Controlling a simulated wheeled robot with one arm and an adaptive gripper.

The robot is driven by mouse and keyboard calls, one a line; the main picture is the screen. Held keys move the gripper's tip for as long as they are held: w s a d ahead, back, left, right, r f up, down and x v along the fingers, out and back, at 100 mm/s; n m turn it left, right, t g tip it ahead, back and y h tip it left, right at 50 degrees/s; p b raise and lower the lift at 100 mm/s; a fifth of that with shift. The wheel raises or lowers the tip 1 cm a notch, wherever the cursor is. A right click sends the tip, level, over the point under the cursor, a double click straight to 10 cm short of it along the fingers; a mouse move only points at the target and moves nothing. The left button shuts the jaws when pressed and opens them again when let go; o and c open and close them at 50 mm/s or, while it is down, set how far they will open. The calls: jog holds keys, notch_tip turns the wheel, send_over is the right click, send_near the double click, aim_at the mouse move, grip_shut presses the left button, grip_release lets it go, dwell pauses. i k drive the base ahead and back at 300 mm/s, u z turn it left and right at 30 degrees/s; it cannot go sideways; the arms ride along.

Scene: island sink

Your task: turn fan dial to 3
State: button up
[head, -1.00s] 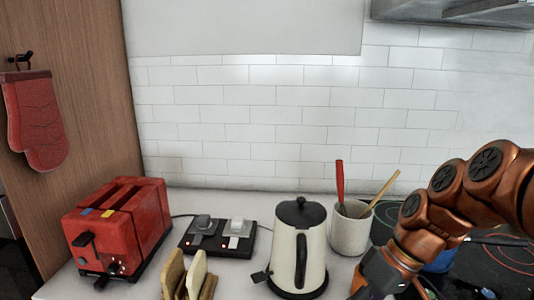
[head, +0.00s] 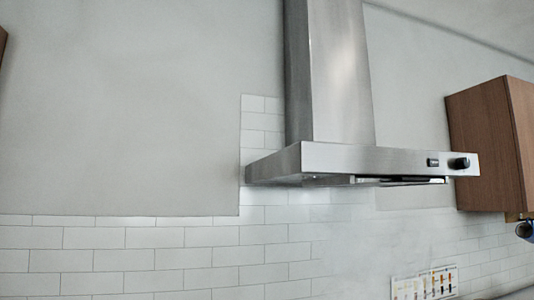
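The fan dial (head: 459,163) is a small round black knob near the right end of the front panel of the steel range hood (head: 370,158). A small dark switch or label (head: 433,162) sits just left of it. The dial's setting and any numbers are too small to read. My gripper and arm do not show in the head view now, so I cannot see where the gripper is relative to the dial.
A wooden wall cabinet (head: 485,140) hangs close to the right of the hood. A steel chimney (head: 330,70) rises above it. A small chart (head: 424,284) is on the tiled wall (head: 150,260) below. The wall left of the hood is bare.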

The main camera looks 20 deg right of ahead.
aim_at(461, 162)
jog(key=z, duration=1.85)
